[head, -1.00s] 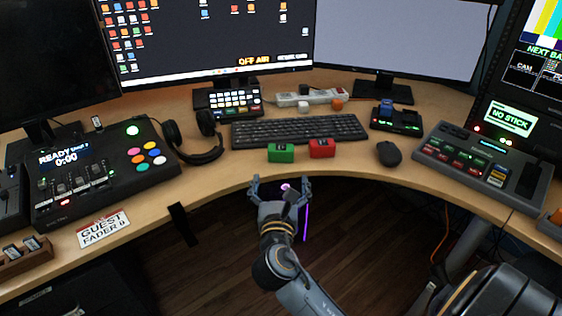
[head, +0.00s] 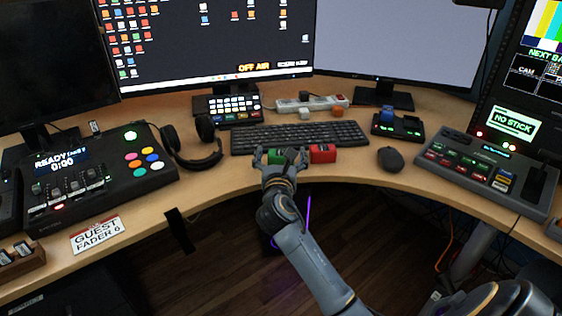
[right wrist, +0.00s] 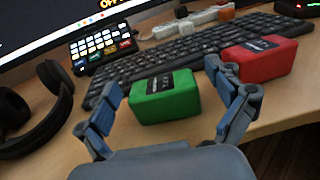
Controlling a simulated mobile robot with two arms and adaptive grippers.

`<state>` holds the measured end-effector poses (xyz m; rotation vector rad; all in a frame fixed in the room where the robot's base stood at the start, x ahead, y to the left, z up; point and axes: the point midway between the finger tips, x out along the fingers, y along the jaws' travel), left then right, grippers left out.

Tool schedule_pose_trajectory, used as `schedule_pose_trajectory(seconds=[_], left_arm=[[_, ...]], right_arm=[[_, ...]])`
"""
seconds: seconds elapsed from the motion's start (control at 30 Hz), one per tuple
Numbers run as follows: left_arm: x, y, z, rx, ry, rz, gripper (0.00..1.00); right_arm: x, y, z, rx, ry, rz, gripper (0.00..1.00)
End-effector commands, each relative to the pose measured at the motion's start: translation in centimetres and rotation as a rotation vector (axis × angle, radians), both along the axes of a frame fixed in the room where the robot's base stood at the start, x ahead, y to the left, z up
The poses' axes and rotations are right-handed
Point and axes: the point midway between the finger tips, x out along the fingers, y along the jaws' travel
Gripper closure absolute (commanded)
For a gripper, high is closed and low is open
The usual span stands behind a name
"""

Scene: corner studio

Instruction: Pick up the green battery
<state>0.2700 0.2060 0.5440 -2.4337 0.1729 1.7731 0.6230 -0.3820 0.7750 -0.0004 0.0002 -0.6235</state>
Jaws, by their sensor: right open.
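The green battery (right wrist: 166,98) lies on the desk in front of the keyboard, a box-like block with a dark label on top. In the head view the green battery (head: 276,157) is partly hidden by my right gripper (head: 282,153). In the right wrist view my right gripper (right wrist: 170,105) is open, with one finger left of the green battery and one right of it. The right finger is in the gap between the green battery and the red battery (right wrist: 260,60). The red battery also shows in the head view (head: 322,153). My left gripper is not in view.
The keyboard (head: 300,136) is just behind the batteries. Headphones (head: 197,158) lie to the left and a mouse (head: 390,159) to the right. A control panel (head: 100,185) is at the far left. The desk's front edge is just below the batteries.

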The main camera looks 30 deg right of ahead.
Motion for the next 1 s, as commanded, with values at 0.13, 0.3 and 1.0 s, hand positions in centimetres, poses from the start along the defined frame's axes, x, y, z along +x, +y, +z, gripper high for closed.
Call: schedule_pose_trajectory(seconds=[0.13, 0.3, 1.0], left_arm=[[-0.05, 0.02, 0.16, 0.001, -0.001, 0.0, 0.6], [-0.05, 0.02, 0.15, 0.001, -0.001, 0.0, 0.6], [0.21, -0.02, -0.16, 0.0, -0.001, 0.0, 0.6]], right_arm=[[0.15, -0.12, -0.02, 0.0, 0.001, 0.0, 0.07], [0.13, -0.11, -0.01, 0.0, 0.0, 0.0, 0.23], [0.12, -0.1, 0.77, -0.001, -0.003, 0.001, 0.74]])
